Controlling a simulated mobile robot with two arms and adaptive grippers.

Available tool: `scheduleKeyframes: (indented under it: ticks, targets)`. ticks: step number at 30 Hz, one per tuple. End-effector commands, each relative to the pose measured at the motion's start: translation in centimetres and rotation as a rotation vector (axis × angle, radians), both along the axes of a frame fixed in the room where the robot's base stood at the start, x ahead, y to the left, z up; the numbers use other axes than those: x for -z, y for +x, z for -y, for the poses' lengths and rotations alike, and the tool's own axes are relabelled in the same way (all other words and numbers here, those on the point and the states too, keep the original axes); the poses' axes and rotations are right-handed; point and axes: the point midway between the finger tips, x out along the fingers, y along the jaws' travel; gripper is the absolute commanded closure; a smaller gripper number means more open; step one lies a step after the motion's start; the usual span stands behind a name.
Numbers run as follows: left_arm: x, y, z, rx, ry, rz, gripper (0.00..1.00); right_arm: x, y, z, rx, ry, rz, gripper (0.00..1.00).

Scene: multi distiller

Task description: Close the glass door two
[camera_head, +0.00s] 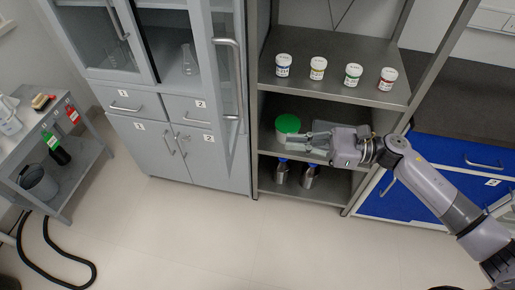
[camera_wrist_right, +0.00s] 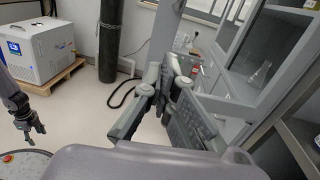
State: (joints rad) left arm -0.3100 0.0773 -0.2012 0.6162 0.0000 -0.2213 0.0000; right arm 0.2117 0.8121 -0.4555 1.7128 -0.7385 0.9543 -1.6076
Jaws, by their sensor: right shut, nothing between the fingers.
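Glass door two (camera_head: 229,120) of the grey cabinet stands open, swung out toward me and seen nearly edge-on, with a long vertical handle (camera_head: 238,80). Behind it the compartment is open, with a glass flask (camera_head: 190,60) inside; the flask also shows in the right wrist view (camera_wrist_right: 260,74). My right gripper (camera_head: 292,138) is shut and empty, in front of the open shelf, right of the door and apart from it. Its closed fingers show in the right wrist view (camera_wrist_right: 168,85). My left gripper (camera_wrist_right: 36,127) shows small at the left of that view; its jaws are unclear.
An open shelf right of the cabinet holds several labelled jars (camera_head: 318,68), a green-lidded tub (camera_head: 288,126) and bottles (camera_head: 310,175). A side table (camera_head: 75,160) with bottles stands at the left, a black hose (camera_head: 50,262) on the floor. The floor before the cabinet is clear.

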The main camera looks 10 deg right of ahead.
Motion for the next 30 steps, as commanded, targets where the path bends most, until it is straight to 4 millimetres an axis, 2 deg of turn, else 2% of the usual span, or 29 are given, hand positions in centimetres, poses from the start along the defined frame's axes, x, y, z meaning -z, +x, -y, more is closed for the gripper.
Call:
scheduleKeyframes:
  ticks: [8, 11, 18, 24, 30]
  targets:
    - [-2.9, 2.7, -0.2, -0.001, 0.001, 0.040, 0.52, -0.7, 1.0, -4.7, 0.001, 0.008, -0.003, 1.00]
    - [-3.9, 2.6, -0.3, -0.002, 0.002, 0.038, 0.52, -0.7, 1.5, -6.9, 0.001, 0.008, -0.003, 1.00]
    - [-5.9, 0.6, -0.4, -0.001, 0.004, 0.009, 0.52, -0.6, 2.5, -11.2, 0.004, 0.008, -0.007, 1.00]
    - [-6.6, 0.3, -0.4, -0.001, 0.004, 0.004, 0.52, -0.2, 2.9, -13.0, 0.005, 0.005, -0.006, 1.00]
    - [-6.7, 0.7, -0.3, 0.001, 0.003, 0.009, 0.52, 0.0, 2.9, -13.3, 0.005, 0.004, -0.005, 1.00]
